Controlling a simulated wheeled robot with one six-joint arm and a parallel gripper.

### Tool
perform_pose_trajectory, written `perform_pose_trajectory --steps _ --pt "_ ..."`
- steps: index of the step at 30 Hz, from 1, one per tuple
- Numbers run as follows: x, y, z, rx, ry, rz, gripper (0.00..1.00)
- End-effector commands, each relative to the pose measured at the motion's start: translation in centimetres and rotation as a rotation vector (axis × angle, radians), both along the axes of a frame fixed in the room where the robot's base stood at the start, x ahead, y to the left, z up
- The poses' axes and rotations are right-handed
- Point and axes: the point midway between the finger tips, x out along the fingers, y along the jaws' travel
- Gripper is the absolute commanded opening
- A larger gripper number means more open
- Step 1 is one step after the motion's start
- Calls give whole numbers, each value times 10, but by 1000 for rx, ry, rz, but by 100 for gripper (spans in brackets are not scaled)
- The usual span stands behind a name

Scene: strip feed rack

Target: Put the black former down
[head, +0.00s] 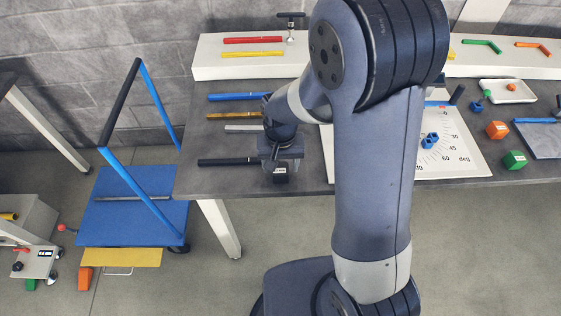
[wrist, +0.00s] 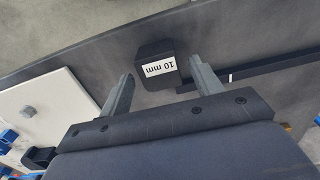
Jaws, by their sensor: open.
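The black former (wrist: 152,53), a small block with a white "10 mm" label, rests on the dark grey bench top (wrist: 95,75) near its front edge. In the head view the former (head: 281,178) shows just below my gripper (head: 281,163). In the wrist view my gripper (wrist: 162,68) is open, with one finger on each side of the former's labelled end. Gaps show between the fingers and the block, and it looks free of them.
A black strip (head: 226,162) lies left of the former; grey, yellow and blue strips lie behind it. A white angle board (head: 460,150) is to the right, with green (head: 514,160) and orange (head: 497,130) blocks beyond. A blue trolley (head: 130,210) stands left of the bench.

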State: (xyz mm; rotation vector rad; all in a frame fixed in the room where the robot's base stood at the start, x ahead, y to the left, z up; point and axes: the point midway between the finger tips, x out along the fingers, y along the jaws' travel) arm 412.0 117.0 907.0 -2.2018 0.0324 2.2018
Motion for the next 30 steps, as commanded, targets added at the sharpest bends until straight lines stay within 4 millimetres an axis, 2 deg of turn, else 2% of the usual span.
perform_pose_trajectory --steps 5,7,18,21,25,30 --pt "1 0 8 1 -3 0 61" --pt "1 0 18 2 -5 0 61" --pt "1 0 94 2 -6 0 61" --pt "1 0 108 1 -4 0 61" --pt "0 -1 119 0 -1 0 61" --pt "0 -1 124 0 0 0 61"
